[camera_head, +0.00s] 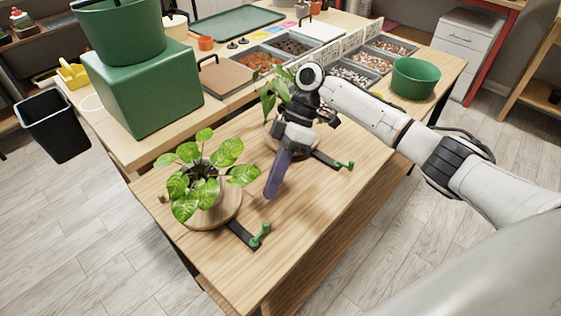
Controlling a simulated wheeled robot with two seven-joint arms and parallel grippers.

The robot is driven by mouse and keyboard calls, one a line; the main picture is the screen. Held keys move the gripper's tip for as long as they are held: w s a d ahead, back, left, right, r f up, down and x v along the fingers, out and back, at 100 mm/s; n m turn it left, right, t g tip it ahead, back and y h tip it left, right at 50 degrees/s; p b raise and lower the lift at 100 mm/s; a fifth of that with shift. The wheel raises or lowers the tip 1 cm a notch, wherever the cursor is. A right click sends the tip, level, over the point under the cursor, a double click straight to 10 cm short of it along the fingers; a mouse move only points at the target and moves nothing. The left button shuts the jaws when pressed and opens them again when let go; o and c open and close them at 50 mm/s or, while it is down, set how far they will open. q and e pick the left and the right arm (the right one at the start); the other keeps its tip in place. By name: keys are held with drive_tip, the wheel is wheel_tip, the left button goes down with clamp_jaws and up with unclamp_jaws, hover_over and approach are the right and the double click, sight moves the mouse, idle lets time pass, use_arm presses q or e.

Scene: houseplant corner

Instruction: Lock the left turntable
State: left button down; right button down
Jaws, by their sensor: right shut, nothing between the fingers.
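The left turntable (217,219) is a round wooden disc near the front left of the wooden table, bearing a potted plant (190,182) with variegated leaves. A black bar (240,233) runs out from its front right side and carries a green lever (262,234) at its outer end. My right gripper (269,193) points down over the table between the two turntables, with its purple fingers shut and empty. It is apart from the left lever, up and slightly right of it in the picture. My left gripper is not in view.
A right turntable with a second plant (268,105) is partly hidden behind my right gripper; its green lever (345,165) shows. A green box (145,88), a green bowl (415,77) and trays stand behind. The table's front right is clear.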

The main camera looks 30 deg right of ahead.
sight(259, 234)
drive_tip(key=shift+x, duration=1.05)
drive_tip(key=s, duration=0.1)
drive_tip(key=s+a+p, duration=0.1)
drive_tip(key=s, duration=0.1)
drive_tip(key=shift+a+r, duration=0.1)
drive_tip(key=shift+r, duration=0.05)
drive_tip(key=shift+s+a, duration=0.2)
drive_tip(key=shift+s, duration=0.1)
